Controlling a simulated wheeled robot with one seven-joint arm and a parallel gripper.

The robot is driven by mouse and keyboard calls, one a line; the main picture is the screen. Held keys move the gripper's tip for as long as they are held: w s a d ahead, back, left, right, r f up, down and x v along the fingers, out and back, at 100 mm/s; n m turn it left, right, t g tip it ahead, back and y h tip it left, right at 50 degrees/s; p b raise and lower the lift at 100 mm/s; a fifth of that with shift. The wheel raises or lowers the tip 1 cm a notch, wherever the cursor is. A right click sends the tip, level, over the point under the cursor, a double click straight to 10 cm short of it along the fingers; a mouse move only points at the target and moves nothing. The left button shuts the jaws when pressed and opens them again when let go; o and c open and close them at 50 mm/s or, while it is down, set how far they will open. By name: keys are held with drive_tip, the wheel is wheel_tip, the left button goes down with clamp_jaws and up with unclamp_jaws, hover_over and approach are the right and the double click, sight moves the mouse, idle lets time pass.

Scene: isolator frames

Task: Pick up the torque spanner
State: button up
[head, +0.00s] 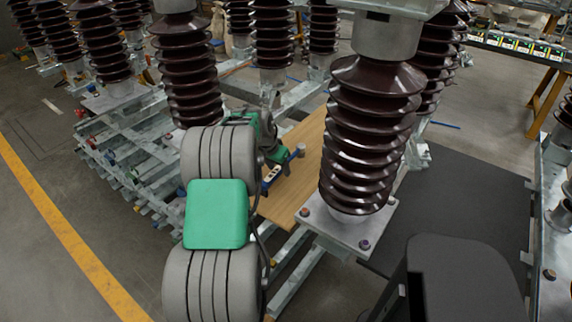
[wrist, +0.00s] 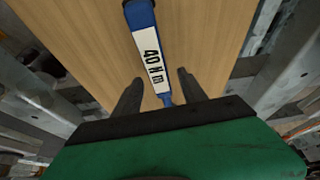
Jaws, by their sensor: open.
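The torque spanner (wrist: 150,52) is a blue tool with a white label reading 40 N m, lying on a wooden board (wrist: 205,35). In the wrist view it runs from the top edge down between my gripper's fingers. My gripper (wrist: 160,76) is open, with one dark finger on each side of the spanner. I cannot tell how far above the board the fingertips are. In the head view the spanner (head: 271,174) shows partly beside my green gripper; my arm hides the rest.
A large brown ribbed insulator (head: 370,125) on a bolted plate stands right of the board (head: 308,150). Another insulator (head: 188,75) stands behind my arm at the left. Metal beams flank the board. Open floor with a yellow line (head: 65,230) lies to the left.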

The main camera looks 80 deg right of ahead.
drive_tip(key=shift+d+f, duration=0.1)
drive_tip(key=shift+f, duration=0.05)
drive_tip(key=c, duration=1.1)
clamp_jaws()
